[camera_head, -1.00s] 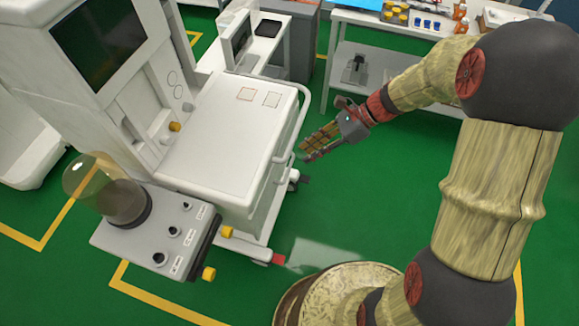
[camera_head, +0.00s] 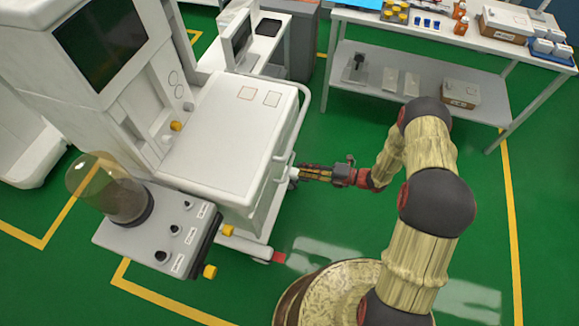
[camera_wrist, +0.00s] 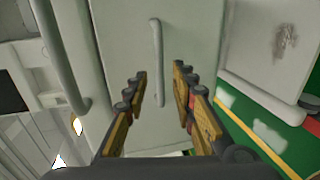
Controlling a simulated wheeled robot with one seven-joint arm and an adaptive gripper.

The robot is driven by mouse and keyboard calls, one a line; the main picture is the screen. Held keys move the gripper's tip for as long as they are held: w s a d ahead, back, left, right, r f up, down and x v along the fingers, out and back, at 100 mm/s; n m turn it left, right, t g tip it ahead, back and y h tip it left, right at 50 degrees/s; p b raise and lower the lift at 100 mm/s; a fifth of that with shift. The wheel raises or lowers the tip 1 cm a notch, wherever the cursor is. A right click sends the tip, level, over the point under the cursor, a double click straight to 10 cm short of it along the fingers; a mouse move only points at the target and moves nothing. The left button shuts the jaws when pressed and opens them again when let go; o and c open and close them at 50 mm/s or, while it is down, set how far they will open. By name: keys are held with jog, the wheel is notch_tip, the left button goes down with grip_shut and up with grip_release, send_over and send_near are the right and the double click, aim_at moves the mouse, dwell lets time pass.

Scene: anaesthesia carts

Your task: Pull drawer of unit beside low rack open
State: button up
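The unit is a white anaesthesia cart (camera_head: 215,140) in the left half of the head view, with a flat worktop and a rail on its right side. In the wrist view its light drawer front (camera_wrist: 190,30) carries a slim bar handle (camera_wrist: 157,60). My gripper (camera_wrist: 160,88) is open, with one finger on each side of the handle's lower part; I cannot tell whether either finger touches it. The drawer looks closed.
A low two-level rack (camera_head: 425,75) with bottles and boxes stands at the upper right. A vaporiser-like block with a glass dome (camera_head: 105,190) juts from the cart's near left side. Green floor (camera_head: 345,220) is clear to the right of the cart.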

aim_at(289, 166)
jog(key=shift+b+x, duration=0.7)
jog(key=shift+x, duration=2.5)
jog(key=shift+c, duration=0.9)
jog(key=c, duration=0.4)
grip_shut()
